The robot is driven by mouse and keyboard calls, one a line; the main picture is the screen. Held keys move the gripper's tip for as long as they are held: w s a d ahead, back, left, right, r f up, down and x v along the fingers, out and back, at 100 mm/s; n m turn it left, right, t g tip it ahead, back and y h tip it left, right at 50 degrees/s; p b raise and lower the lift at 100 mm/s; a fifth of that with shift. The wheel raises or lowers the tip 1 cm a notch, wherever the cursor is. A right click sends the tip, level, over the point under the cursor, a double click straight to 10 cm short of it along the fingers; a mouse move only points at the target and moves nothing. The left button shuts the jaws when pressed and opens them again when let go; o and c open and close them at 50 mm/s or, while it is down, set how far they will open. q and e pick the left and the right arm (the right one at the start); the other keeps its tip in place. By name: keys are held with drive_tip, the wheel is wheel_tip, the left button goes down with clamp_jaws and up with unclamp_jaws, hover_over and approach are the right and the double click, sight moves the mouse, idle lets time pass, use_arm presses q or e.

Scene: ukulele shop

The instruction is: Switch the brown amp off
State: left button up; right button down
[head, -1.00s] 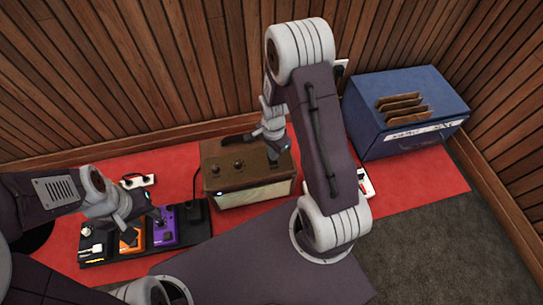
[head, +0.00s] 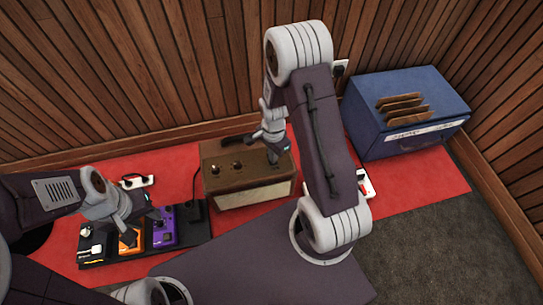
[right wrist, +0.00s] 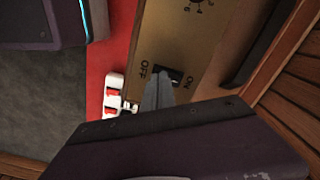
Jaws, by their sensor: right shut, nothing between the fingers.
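The brown amp (head: 228,182) stands on the red mat against the wood wall, with knobs on its top. In the right wrist view its gold panel (right wrist: 165,45) carries a dark switch (right wrist: 174,74) between the words OFF and ON. My right gripper (head: 277,158) is shut and points down at the right end of the amp's top. In the right wrist view its fingertips (right wrist: 160,78) are at the switch, on the OFF side, and partly cover it; I cannot tell if they touch. My left gripper (head: 155,216) hangs above the pedals; its jaws are too small to judge.
A pedalboard (head: 188,233) with orange (head: 130,241) and purple (head: 163,235) pedals lies front left. A blue box (head: 400,90) stands back right. A white power strip with red switches (right wrist: 113,93) lies beside the amp; another white strip (head: 138,182) lies behind the pedals.

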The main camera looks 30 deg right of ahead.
wheel_tip(320, 180, up, 7)
drive_tip(key=p, duration=0.7)
drive_tip(key=shift+f, duration=0.1)
drive_tip(key=w+a+r+t+p, duration=0.2)
drive_tip(key=w+r+p, duration=0.15)
drive_tip(key=r, duration=0.75)
drive_tip(key=s+a+r+n+p, duration=0.3)
drive_tip(key=s+r+n, duration=0.3)
drive_tip(key=r, duration=0.4)
drive_tip(key=s+f+n, duration=0.1)
drive_tip(key=s+n, duration=0.5)
drive_tip(key=n, duration=0.1)
wheel_tip(320, 180, up, 38)
drive_tip(key=n+p, duration=0.1)
drive_tip(key=p, duration=3.6)
drive_tip(key=shift+f+g, duration=0.2)
drive_tip(key=shift+g, duration=0.2)
